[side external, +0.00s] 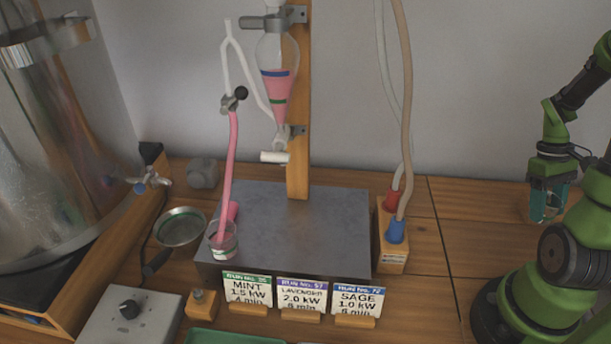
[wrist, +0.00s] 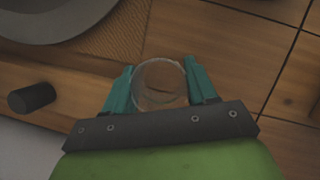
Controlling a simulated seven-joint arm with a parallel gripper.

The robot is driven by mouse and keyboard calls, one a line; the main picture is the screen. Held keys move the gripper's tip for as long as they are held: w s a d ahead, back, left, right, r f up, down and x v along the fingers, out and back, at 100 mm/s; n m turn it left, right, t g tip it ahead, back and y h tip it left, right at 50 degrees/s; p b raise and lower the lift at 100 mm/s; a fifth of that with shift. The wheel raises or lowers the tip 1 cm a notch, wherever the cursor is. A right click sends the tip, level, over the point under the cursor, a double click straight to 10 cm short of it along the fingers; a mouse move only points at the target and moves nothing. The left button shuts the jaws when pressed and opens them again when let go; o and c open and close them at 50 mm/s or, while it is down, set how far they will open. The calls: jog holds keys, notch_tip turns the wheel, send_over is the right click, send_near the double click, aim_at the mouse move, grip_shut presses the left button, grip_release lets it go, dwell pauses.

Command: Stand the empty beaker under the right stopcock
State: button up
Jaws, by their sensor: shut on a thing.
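My gripper (side external: 546,205) hangs at the right of the side view, above the bare wood bench. In the wrist view its teal fingers (wrist: 161,88) are shut on an empty clear beaker (wrist: 160,82), one finger on each side. A separating funnel (side external: 278,75) with pink liquid and coloured bands hangs on a wooden post. Its stopcock (side external: 281,138) with a white handle is above the grey block (side external: 320,215). A second glass beaker (side external: 223,242) stands at the block's left front corner, with a pink tube (side external: 229,165) running down into it.
Cards reading mint, lavender and sage (side external: 302,294) stand along the block's front. A wooden holder (side external: 393,250) with red and blue hose ends is right of the block. A metal dish (side external: 181,228) and large tank (side external: 60,130) are left. The block's top is clear below the stopcock.

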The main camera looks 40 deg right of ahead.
jog(key=shift+f, duration=3)
jog(key=shift+f, duration=0.1)
jog(key=o, duration=1.1)
